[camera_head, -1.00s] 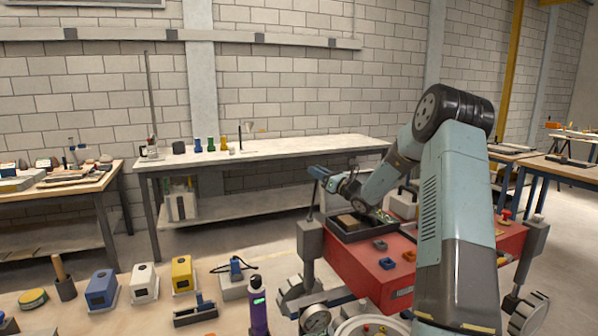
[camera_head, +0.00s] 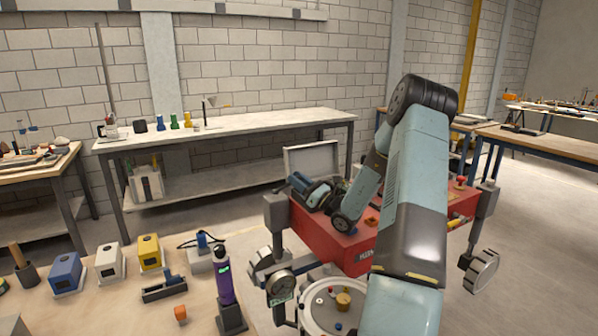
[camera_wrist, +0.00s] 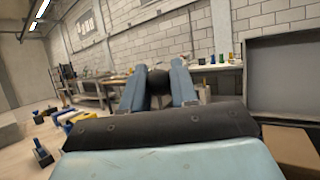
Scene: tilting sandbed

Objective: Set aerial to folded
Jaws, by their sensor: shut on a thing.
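The red unit (camera_head: 330,243) stands right of centre in the head view, partly hidden by my arm. My gripper (camera_head: 297,181) is low over its left back part, beside a raised grey panel (camera_head: 312,158). In the wrist view my gripper's two blue-grey fingers (camera_wrist: 159,84) are shut on a dark round knob (camera_wrist: 157,80), which looks to be the aerial's tip. The aerial's rod is hidden behind the gripper and wrist, so I cannot tell its tilt.
A grey panel or frame (camera_wrist: 290,75) and a brown block (camera_wrist: 289,147) are close on the right in the wrist view. A front table holds coloured boxes (camera_head: 66,272) and a purple bottle (camera_head: 224,280). A long bench (camera_head: 230,124) stands behind.

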